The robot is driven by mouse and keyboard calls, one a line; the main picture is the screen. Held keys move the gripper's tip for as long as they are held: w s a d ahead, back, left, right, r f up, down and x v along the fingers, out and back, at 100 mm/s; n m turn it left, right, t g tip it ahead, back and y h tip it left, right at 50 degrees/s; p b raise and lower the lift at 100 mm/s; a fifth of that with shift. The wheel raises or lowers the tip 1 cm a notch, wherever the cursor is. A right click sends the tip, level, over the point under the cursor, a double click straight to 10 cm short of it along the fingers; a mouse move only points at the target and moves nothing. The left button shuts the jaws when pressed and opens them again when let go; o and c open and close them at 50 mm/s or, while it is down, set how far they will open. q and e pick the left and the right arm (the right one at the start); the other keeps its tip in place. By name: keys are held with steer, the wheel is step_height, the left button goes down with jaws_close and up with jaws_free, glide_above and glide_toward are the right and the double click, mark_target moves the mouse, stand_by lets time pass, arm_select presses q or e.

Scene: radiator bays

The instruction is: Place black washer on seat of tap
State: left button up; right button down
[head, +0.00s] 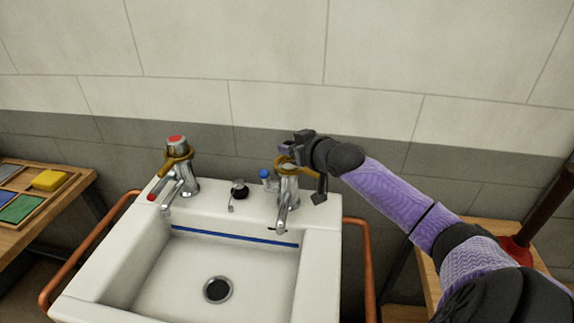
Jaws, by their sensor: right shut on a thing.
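The right tap (287,192) is chrome with a brass-coloured collar at its top and stands at the back right corner of the white basin. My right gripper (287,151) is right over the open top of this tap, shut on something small. The dark fingers hide what they hold, and I cannot make out the black washer itself. The tap's seat is also hidden from this angle. I cannot tell whether the held thing touches the tap. My left gripper is not in view.
The left tap (177,180), with a red top, stands on the white basin (107,243). A black plug (239,188) sits between the taps. Copper-coloured rails run along both sides. A yellow block (49,180) lies in a tray on the left bench. A red plunger (517,252) stands right.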

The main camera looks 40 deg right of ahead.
mark_target(293, 169)
step_height(293, 169, down, 4)
steer(key=shift+r+b, duration=0.1)
steer(key=shift+b, duration=0.45)
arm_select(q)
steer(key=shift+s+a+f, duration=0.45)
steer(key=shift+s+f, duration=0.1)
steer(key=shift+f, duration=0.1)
arm_select(e)
steer(key=c, duration=0.7)
jaws_free()
steer(key=shift+o, duration=0.2)
steer(key=shift+r, duration=0.2)
steer(key=shift+s+a+r+p, duration=0.1)
steer(key=shift+s+p, duration=0.15)
steer(key=shift+p, duration=0.15)
arm_select(q)
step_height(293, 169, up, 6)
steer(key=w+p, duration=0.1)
steer(key=p, duration=0.4)
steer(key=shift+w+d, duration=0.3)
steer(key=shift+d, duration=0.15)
arm_select(e)
steer(key=v, duration=1.1)
steer(key=shift+s, duration=0.25)
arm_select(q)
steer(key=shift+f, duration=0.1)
